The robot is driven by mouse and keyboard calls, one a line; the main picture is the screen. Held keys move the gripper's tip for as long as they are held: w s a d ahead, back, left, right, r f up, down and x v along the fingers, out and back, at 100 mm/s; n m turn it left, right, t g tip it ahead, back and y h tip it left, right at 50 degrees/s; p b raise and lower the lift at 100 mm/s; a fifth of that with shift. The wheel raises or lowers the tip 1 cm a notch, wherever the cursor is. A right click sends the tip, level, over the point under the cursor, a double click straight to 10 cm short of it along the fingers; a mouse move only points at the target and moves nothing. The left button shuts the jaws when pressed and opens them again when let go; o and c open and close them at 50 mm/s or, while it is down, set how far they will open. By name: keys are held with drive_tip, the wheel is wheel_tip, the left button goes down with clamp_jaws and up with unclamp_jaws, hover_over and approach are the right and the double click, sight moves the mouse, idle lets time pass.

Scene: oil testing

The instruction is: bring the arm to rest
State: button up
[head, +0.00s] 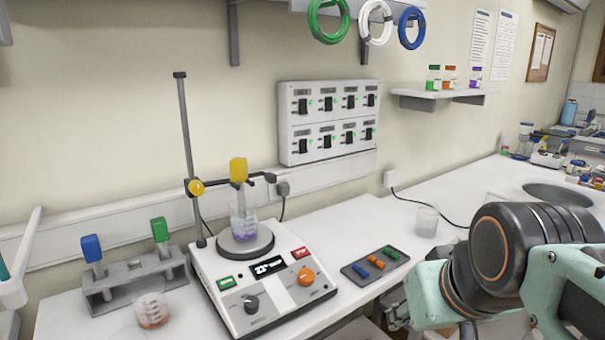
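My arm, with black joints and mint-green links, is folded in the lower right of the head view, over the front of the bench. A small dark part at its left end looks like part of my gripper (397,317). The fingertips are not clearly visible, so I cannot tell whether it is open or shut, or whether it holds anything. The arm hides part of the bench (345,222) behind it.
A stirrer hotplate (262,292) carries a beaker (243,222) of purple liquid under a yellow-capped probe (238,170). Left are a grey rack (135,277) and a beaker (152,310) of reddish liquid.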

drive_tip(key=s+a+f+g, duration=0.1)
drive_tip(key=s+a+f, duration=0.2)
wheel_tip(320, 180, up, 15)
drive_tip(key=p, duration=1.6)
drive_tip(key=shift+s+a, duration=0.25)
drive_tip(key=shift+a, duration=0.1)
drive_tip(key=shift+o, duration=0.4)
